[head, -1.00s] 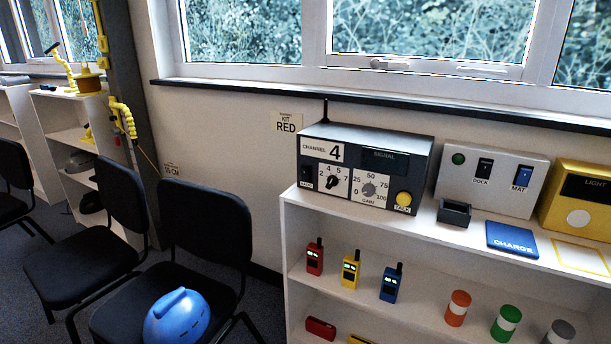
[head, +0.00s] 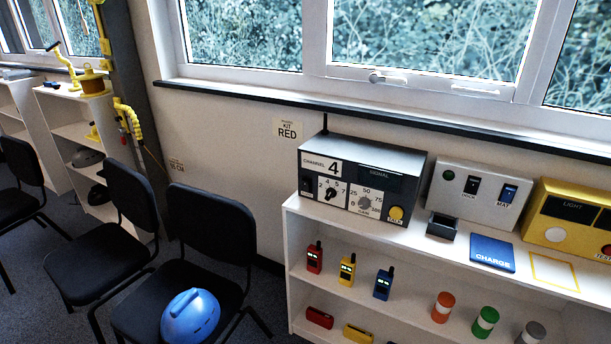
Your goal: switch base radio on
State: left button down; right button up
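The base radio (head: 362,181) is a grey and black box on top of the white shelf unit, under the window. Its front has a "CHANNEL 4" label, a channel knob (head: 331,194), a gain knob (head: 364,202) and a yellow TALK button (head: 396,214). A small dark switch (head: 307,185) sits at the front's lower left; its position is too small to tell. The SIGNAL display (head: 387,183) is dark. A short black antenna stands at the back left. Neither of my grippers is in view.
The white shelf unit (head: 291,250) also bears a DOCK/MAT switch panel (head: 479,192), a small black tray (head: 441,226), a blue CHARGE pad (head: 491,253) and a yellow LIGHT box (head: 570,222). Handheld radios stand below. Black chairs (head: 210,222), one with a blue helmet (head: 190,316), are at left.

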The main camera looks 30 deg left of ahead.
aim_at(306, 185)
jog(key=u, duration=0.3)
jog(key=i, duration=0.45)
jog(key=u, duration=0.5)
jog(key=i, duration=0.9)
jog(key=z, duration=0.15)
